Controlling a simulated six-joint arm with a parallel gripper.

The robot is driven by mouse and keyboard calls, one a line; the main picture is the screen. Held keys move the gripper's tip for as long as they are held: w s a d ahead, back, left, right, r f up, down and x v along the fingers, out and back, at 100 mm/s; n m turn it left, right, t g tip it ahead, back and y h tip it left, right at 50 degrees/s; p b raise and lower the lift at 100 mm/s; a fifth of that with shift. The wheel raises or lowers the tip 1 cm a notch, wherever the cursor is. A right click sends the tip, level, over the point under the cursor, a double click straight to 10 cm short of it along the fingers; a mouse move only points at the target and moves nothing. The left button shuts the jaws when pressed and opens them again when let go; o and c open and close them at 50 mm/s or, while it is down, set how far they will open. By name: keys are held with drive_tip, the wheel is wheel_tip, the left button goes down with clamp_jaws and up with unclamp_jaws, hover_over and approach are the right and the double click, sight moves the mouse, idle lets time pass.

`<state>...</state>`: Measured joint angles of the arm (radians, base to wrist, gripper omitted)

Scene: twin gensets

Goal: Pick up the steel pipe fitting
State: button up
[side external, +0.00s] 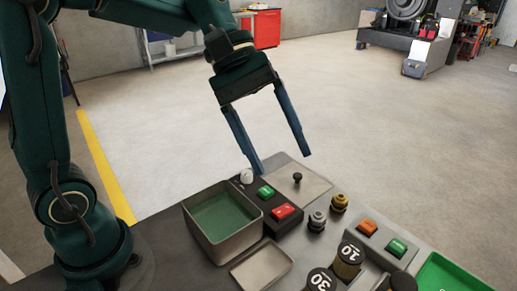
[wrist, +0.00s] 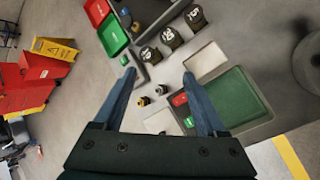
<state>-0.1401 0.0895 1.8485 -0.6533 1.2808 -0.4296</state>
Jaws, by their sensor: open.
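The steel pipe fitting (side external: 317,221) is a small silver piece standing upright on the grey bench top, right of the red button. It also shows in the wrist view (wrist: 160,90), small and between my two fingers. A similar brass-coloured fitting (side external: 340,203) stands close beside it, and also shows in the wrist view (wrist: 143,101). My gripper (side external: 281,160) is open and empty, with its fingers pointing down above the bench's back edge. It is above and apart from both fittings. The wrist view shows the two blue fingers (wrist: 159,75) spread wide.
A green-lined bin (side external: 191,222) and a shallow tray (side external: 262,268) stand left of the fittings. A button box (side external: 285,211) and a plate with a black knob (side external: 297,178) are nearby. Dark numbered cylinders (side external: 348,258) stand in front, an orange-green button panel (side external: 382,236) to the right.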

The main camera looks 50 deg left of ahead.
drive_tip(key=w+a+f+n+g+h, duration=0.1)
drive_tip(key=w+f+n+h, duration=0.4)
drive_tip(key=w, duration=0.4)
drive_tip(key=n+h, duration=0.1)
drive_tip(key=n, duration=0.3)
approach(315, 211)
drive_tip(key=x, duration=0.3)
drive_tip(key=shift+d+r, duration=0.1)
drive_tip(key=shift+d, duration=0.2)
drive_tip(key=shift+f, duration=0.3)
drive_tip(key=shift+x, duration=2.45)
clamp_jaws()
